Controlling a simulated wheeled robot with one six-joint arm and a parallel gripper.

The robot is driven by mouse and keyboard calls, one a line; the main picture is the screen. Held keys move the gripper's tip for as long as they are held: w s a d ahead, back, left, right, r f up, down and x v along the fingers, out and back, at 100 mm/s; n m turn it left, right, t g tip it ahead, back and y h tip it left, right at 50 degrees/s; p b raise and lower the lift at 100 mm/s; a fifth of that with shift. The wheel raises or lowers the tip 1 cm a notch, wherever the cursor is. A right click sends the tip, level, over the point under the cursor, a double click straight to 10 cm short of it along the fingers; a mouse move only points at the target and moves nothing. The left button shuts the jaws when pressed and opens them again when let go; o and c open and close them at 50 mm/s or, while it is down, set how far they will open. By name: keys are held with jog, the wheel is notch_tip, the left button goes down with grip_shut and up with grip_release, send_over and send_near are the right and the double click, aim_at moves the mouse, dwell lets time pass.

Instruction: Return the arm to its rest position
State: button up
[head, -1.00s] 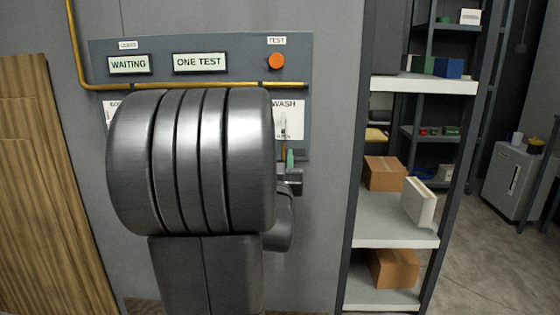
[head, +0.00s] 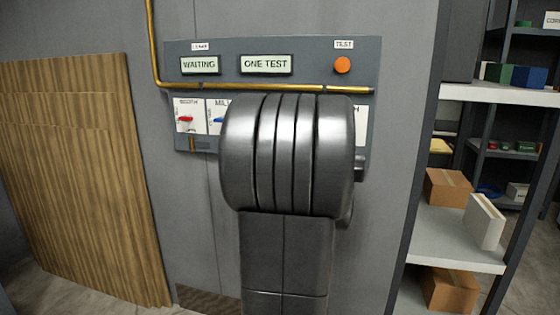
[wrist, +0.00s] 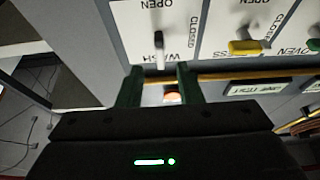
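My arm (head: 287,155) stands folded in front of the wall panel (head: 300,54) in the head view and hides its lower middle and right part. My gripper (wrist: 158,72) is hidden behind the arm there. In the wrist view, whose picture is upside down, its two green fingers are apart with nothing held between them. A yellow lever (wrist: 245,46) is to the right.
The panel carries WAITING (head: 200,65) and ONE TEST (head: 265,64) displays, an orange button (head: 342,65) and a red lever (head: 185,119). A brass pipe (head: 200,86) crosses it. A wooden board (head: 85,180) leans left; a shelf (head: 440,240) with boxes stands right.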

jog(key=x, duration=0.6)
jog(key=shift+w+r, duration=0.15)
jog(key=shift+w, duration=0.15)
jog(key=v, duration=1.4)
jog(key=w+d+r+m+g+h+p, duration=0.1)
jog(key=w+r+m+h+p, duration=0.1)
jog(key=w+m+p, duration=0.2)
jog(key=w+d+r+m+g+h+p, duration=0.1)
jog(key=w+d+r+m+h+p, duration=0.1)
jog(key=w+m+p, duration=0.3)
jog(key=w+r+m, duration=0.1)
jog(key=w, duration=0.2)
jog(key=shift+w+d+r+m+g+h, duration=0.15)
jog(key=shift+w+r+m+g+h, duration=0.15)
jog(key=shift+g, duration=0.1)
jog(key=shift+s+f, duration=0.1)
jog(key=shift+f, duration=0.1)
